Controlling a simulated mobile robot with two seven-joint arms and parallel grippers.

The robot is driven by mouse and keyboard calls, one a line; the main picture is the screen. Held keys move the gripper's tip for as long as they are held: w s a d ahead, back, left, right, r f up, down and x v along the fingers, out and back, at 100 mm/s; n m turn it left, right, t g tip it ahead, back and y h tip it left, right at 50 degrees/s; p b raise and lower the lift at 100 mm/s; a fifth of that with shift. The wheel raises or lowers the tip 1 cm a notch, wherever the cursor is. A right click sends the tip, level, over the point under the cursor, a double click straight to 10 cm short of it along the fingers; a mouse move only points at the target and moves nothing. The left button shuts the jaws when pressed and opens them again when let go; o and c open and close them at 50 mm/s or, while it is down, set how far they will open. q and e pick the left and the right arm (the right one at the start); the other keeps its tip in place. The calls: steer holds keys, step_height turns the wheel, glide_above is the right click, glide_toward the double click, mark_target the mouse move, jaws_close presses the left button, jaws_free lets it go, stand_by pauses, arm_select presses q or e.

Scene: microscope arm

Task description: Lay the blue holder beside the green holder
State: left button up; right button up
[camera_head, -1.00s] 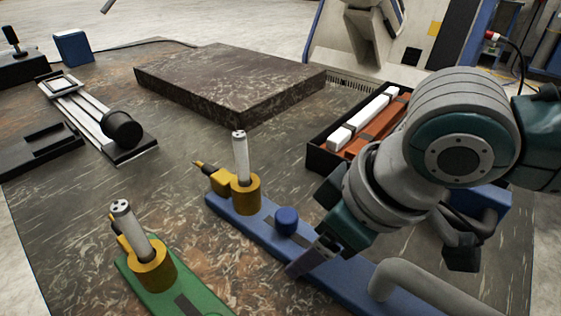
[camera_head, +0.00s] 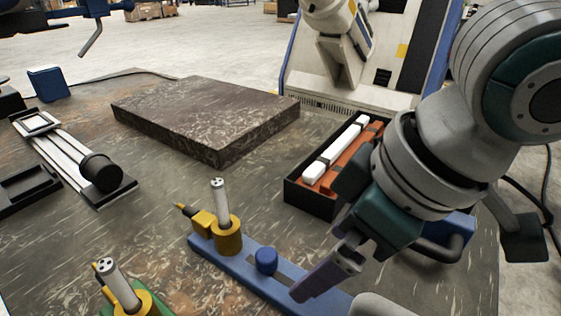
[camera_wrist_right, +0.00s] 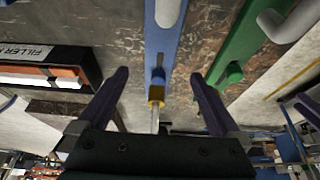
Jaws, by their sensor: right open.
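The blue holder (camera_head: 240,274) lies on the table in the middle of the head view, with a blue knob and a yellow clamp around an upright grey cylinder. The green holder (camera_wrist_right: 240,40) is only partly in the head view, at the bottom left, with a similar clamp and cylinder. In the right wrist view both holders lie apart, with the blue holder (camera_wrist_right: 165,40) to the left of the green one. My right gripper (camera_head: 325,278) is open over the blue holder's near part and hides some of it. Its fingers show spread and empty in the wrist view (camera_wrist_right: 160,88).
A black box (camera_head: 297,196) with white and orange bars stands right of the middle. A dark stone slab (camera_head: 205,110) lies behind the holders. A rail device with a black knob (camera_head: 100,172) stands at the left. Bare table lies between the holders and the slab.

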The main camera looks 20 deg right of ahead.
steer(key=v, duration=0.2)
steer(key=shift+s+r, duration=0.15)
steer(key=shift+r, duration=0.2)
